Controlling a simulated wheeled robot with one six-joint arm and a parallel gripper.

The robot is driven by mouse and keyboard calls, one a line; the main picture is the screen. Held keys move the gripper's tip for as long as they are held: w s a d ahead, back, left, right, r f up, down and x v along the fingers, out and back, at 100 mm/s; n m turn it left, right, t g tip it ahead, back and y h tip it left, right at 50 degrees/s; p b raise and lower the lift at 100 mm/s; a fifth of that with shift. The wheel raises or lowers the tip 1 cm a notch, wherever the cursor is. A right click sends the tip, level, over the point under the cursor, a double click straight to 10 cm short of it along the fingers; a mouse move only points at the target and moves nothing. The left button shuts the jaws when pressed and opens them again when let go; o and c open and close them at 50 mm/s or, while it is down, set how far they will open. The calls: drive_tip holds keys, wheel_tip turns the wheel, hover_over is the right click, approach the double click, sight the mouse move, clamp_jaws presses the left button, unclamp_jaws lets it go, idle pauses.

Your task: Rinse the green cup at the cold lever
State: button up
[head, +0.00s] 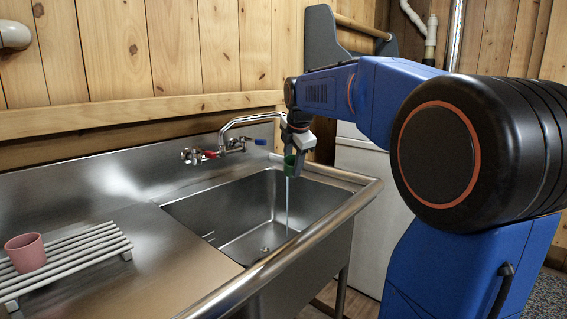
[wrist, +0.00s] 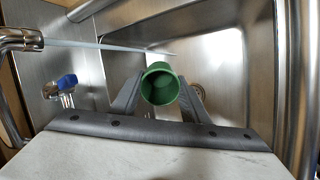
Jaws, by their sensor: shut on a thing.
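My gripper (head: 292,157) is shut on the green cup (head: 289,169) and holds it over the sink basin (head: 235,213), near the tap spout. In the wrist view the cup (wrist: 160,91) sits between both fingers and its open mouth shows. Water runs from the spout (wrist: 22,40). In the wrist view the stream (wrist: 100,46) passes beside the cup, apart from it. In the head view the stream (head: 287,210) shows below the cup and falls into the basin. The blue lever (head: 260,142) is on the tap's right and also shows in the wrist view (wrist: 67,82).
The red lever (head: 210,154) is on the tap's left. A pink cup (head: 26,252) stands on a slatted rack (head: 85,246) on the left drainboard. A rounded steel rail (head: 300,243) borders the sink's front. The planked wall (head: 150,60) stands behind the tap.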

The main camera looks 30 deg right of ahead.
drive_tip(key=s+r, duration=0.1)
drive_tip(key=s, duration=0.1)
drive_tip(key=s+a+r, duration=0.1)
drive_tip(key=s+r, duration=0.1)
drive_tip(key=shift+s+a+r, duration=0.1)
drive_tip(key=shift+a+r, duration=0.1)
drive_tip(key=shift+r, duration=0.1)
idle(0.6)
drive_tip(key=w+f, duration=0.1)
drive_tip(key=w+d+f, duration=0.1)
drive_tip(key=w, duration=0.1)
drive_tip(key=w+f, duration=0.1)
drive_tip(key=f, duration=0.1)
drive_tip(key=shift+w+d, duration=0.4)
drive_tip(key=shift+w, duration=0.25)
